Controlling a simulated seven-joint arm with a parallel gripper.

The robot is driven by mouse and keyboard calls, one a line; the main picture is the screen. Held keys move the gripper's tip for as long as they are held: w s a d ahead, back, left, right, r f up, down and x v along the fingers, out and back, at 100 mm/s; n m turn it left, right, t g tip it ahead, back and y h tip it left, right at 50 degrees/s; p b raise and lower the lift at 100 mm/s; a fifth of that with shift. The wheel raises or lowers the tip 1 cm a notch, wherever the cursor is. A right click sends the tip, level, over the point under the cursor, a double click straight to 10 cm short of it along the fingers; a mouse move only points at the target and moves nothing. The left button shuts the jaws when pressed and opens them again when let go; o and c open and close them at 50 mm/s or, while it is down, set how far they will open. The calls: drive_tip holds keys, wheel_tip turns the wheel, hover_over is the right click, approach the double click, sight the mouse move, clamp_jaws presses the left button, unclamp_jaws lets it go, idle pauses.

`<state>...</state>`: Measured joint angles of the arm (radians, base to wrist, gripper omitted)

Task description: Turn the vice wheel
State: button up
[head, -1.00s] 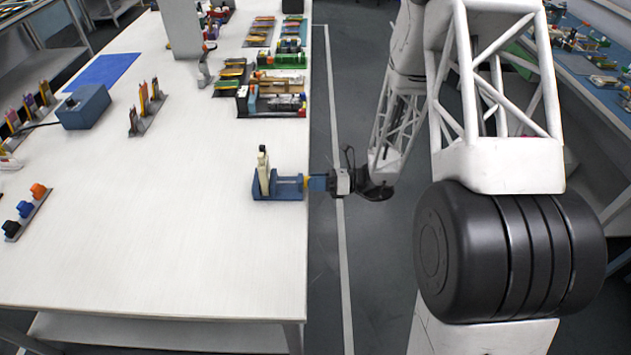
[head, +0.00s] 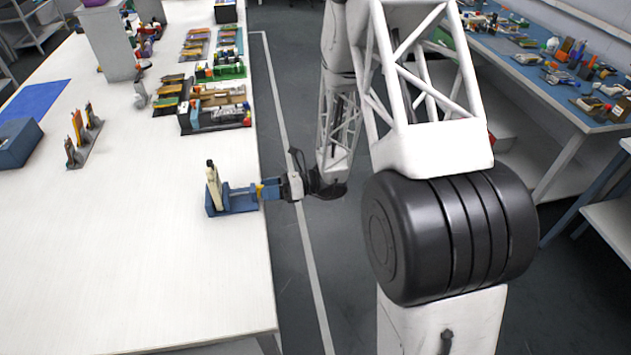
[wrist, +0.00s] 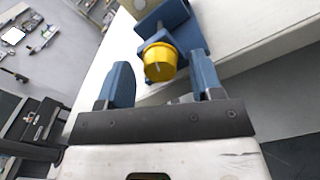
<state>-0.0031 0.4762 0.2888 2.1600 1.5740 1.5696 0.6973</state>
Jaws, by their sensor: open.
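The blue vice (head: 238,201) sits at the right edge of the white table, with an upright pale piece (head: 212,185) standing in its jaws. Its yellow wheel (wrist: 160,62) faces my gripper in the wrist view, and a little of it shows in the head view (head: 260,191). My gripper (wrist: 160,85) is open, its two blue fingers spread to the left and right of the wheel. The wheel lies between or just beyond the fingertips; I cannot tell whether either finger touches it. In the head view my gripper (head: 270,188) reaches in level from the right.
The white table (head: 150,270) is clear in front of the vice. Trays of parts (head: 215,112) lie farther back, and a rack with orange pieces (head: 82,140) stands to the left. A blue box (head: 17,143) is at the far left.

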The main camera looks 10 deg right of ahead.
drive_tip(key=d+n, duration=0.7)
drive_tip(key=d, duration=0.1)
drive_tip(key=s+d+r+n+g+h, duration=0.3)
drive_tip(key=s+r+n+h, duration=0.8)
drive_tip(key=s+r, duration=0.9)
drive_tip(key=shift+r+n+h, duration=0.3)
drive_tip(key=shift+r, duration=0.35)
idle(2.5)
drive_tip(key=shift+s+d, duration=0.1)
idle(0.4)
